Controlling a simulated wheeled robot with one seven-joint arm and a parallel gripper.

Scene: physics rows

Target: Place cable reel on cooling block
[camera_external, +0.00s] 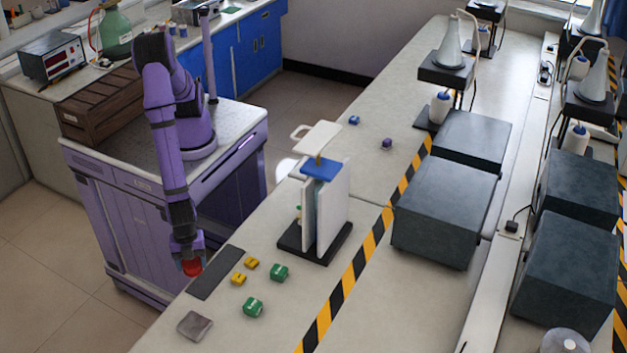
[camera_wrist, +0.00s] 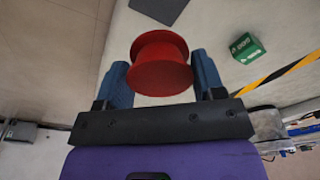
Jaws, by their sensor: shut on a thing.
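The red cable reel (camera_external: 193,267) is held in my gripper (camera_external: 190,262) just off the bench's near left edge. In the wrist view the reel (camera_wrist: 160,64) sits between the two blue fingers of my gripper (camera_wrist: 163,78), which are shut on its sides. A grey, metallic-looking square block (camera_external: 195,326), apparently the cooling block, lies flat on the bench at the front left, below the reel in the picture. Its top looks bare. I cannot clearly make it out in the wrist view.
A dark flat plate (camera_external: 216,272) lies beside the reel. Two yellow pieces (camera_external: 239,279) and two green blocks (camera_external: 253,307) lie right of it. A stand with upright white panels (camera_external: 328,215) rises behind. Large dark boxes (camera_external: 445,215) stand beyond the striped tape.

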